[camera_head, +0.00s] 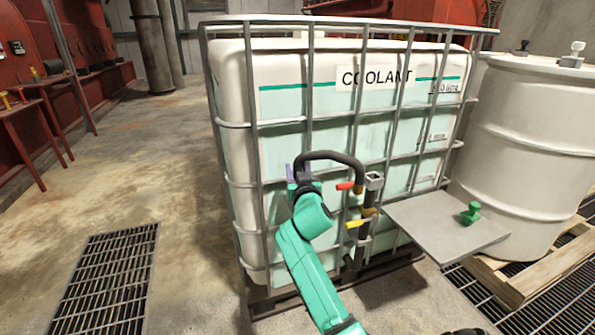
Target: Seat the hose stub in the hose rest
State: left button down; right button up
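The black hose stub (335,155) arches in front of the coolant tank. Its right end bends down beside a red lever (345,186). Its left end meets my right gripper (303,170), at the tip of my teal arm, which reaches up from the bottom. The wrist hides most of the fingers, so I cannot tell whether they are closed on the hose. A grey square-topped socket (374,181) on an upright stands just right of the hose's right end; I cannot tell for certain whether it is the hose rest. My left gripper is not in view.
The caged coolant tank (280,110) stands right behind the gripper. A yellow lever (355,224) sits below the red one. A grey shelf (430,222) with a green knob-like part (470,213) juts out at right, before a white drum (530,150).

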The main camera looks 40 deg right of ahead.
jog(key=shift+o, duration=0.9)
jog(key=shift+f, duration=0.15)
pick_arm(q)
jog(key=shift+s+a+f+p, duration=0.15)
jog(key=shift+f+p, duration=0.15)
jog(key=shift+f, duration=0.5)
pick_arm(e)
jog(key=v, duration=1.4)
jog(key=shift+s+a, duration=0.2)
jog(key=shift+s, duration=0.05)
